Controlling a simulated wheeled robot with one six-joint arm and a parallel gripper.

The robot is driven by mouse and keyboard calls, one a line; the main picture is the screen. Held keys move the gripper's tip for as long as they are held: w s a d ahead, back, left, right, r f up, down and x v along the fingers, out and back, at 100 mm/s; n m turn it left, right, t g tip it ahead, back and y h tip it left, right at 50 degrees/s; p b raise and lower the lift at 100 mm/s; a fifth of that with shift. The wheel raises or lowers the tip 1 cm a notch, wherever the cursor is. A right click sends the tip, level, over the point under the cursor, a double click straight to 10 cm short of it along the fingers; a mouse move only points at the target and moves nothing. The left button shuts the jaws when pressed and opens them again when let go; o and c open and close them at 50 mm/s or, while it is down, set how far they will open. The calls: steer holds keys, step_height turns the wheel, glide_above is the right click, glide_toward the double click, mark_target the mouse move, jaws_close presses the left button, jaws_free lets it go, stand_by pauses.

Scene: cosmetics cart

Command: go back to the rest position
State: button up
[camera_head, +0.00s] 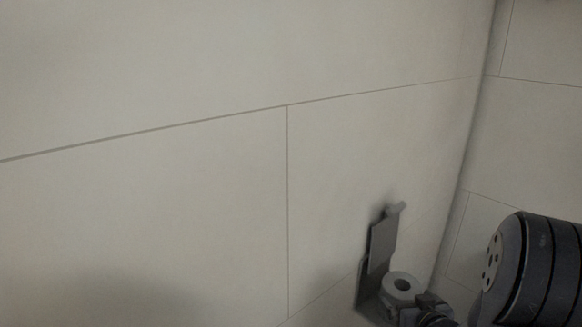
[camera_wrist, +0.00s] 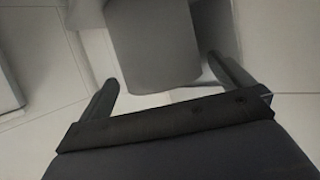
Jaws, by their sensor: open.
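My gripper (camera_wrist: 160,68) shows in the wrist view with its two dark fingers spread wide apart. Nothing is held between them. A grey, rounded block-like object (camera_wrist: 150,50) lies beyond the fingers, and I cannot tell what it is or how far off it stands. In the head view a dark jointed part of my arm is at the lower right edge. The gripper itself cannot be made out there.
Large pale wall tiles (camera_head: 150,220) fill most of the head view, with a wall corner at the right. A grey wall bracket (camera_head: 381,245) with a pale ring-shaped roll (camera_head: 402,284) is close to my arm. Pale surfaces surround the grey object.

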steer(key=x, duration=0.4)
steer(key=shift+w+f, duration=0.1)
steer(key=shift+w, duration=0.25)
steer(key=shift+s+r, duration=0.1)
steer(key=shift+r, duration=0.3)
steer(key=shift+f, duration=0.1)
steer(key=shift+s+f, duration=0.15)
steer(key=shift+f, duration=0.1)
steer(key=p+v, duration=0.1)
steer(key=v, duration=0.9)
steer(key=shift+s+r+p, duration=0.1)
steer(key=shift+r+p, duration=0.05)
steer(key=shift+p, duration=0.2)
steer(key=b+x, duration=0.2)
steer(key=x, duration=0.8)
steer(key=shift+w+f, duration=0.2)
steer(key=shift+f, duration=0.05)
step_height(320, 180, up, 11)
steer(key=p, duration=0.9)
